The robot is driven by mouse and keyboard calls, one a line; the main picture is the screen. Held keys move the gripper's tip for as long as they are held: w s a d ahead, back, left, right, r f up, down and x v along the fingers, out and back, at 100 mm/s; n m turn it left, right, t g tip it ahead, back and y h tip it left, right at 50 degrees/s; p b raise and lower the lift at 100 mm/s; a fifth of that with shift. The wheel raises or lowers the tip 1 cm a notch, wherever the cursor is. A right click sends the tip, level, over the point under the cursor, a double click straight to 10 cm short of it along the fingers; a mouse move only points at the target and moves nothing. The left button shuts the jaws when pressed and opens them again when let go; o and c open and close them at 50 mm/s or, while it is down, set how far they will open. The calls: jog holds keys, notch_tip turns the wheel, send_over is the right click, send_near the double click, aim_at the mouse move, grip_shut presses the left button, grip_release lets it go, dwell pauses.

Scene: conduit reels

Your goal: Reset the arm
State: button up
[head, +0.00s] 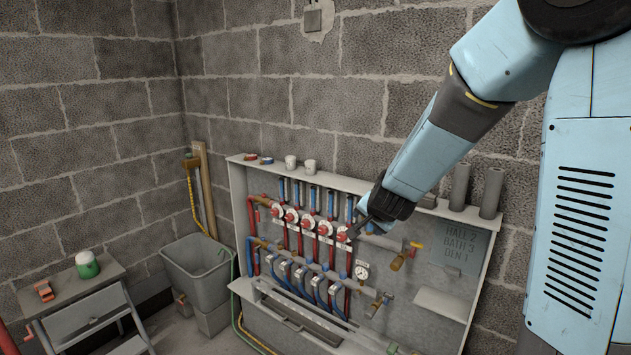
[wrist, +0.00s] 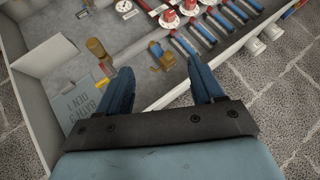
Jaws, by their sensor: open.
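My arm reaches down from the upper right in the head view, and my gripper (head: 356,232) is in front of the manifold cabinet (head: 236,205), near the right end of its row of red valves. In the wrist view my gripper (wrist: 160,65) shows two blue fingers spread wide apart with nothing between them. A pipe fitting (wrist: 162,57) lies beyond the gap between the fingers. I cannot tell whether a finger touches the cabinet parts.
The cabinet holds red and blue pipes, a gauge (head: 361,272) and brass valves. Cups (head: 309,166) and grey cylinders (head: 491,192) stand on its top. A grey bin (head: 197,272) and a step stool (head: 80,312) with a green-and-white jar (head: 87,265) stand left. Block walls close the corner.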

jog(key=s+d+r+n+g+y, duration=0.2)
jog(key=s+d+r+n, duration=0.15)
jog(key=s+r, duration=0.7)
jog(key=s+d+r+n+g+h, duration=0.1)
jog(key=s+d+n, duration=0.1)
jog(key=s, duration=0.8)
jog(key=s+d+r+n+g+h, duration=0.1)
jog(key=s+d, duration=0.3)
jog(key=s, duration=0.6)
jog(key=shift+s+n+h, duration=0.2)
jog(key=shift+n+h, duration=0.2)
jog(key=shift+n, duration=0.15)
